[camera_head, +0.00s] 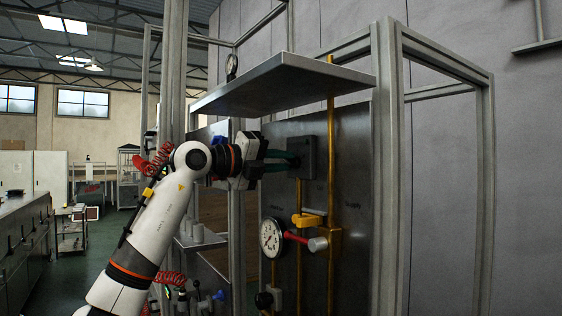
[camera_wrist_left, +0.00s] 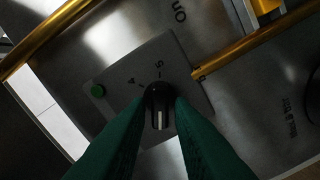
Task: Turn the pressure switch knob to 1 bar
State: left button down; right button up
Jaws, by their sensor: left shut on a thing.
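The pressure switch is a grey box (camera_head: 304,157) on the dark upright panel, with a brass-coloured pipe beside it. In the left wrist view, its tilted face (camera_wrist_left: 187,72) carries a green round light (camera_wrist_left: 98,91), a few small marks and a black knob (camera_wrist_left: 158,97). A white line on the knob points to the bottom of the picture. My left gripper (camera_head: 289,159) reaches the box from the left. Its green fingers (camera_wrist_left: 159,108) are shut on the knob, one on each side, and hide part of the face. My right gripper is not in view.
A round dial gauge (camera_head: 271,237) and a red-handled valve (camera_head: 300,238) are below the box. A metal shelf (camera_head: 282,85) overhangs my left gripper. A frame post (camera_head: 386,170) stands to the right. Yellow pipes (camera_head: 331,200) run up the panel.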

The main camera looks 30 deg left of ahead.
pick_arm(q)
jog(key=n, duration=0.6)
jog(key=shift+a+f, duration=0.1)
jog(key=shift+f, duration=0.05)
jog(key=n, duration=0.6)
jog(key=shift+f+b, duration=0.2)
jog(key=shift+b, duration=0.2)
jog(key=c, duration=1.5)
grip_release()
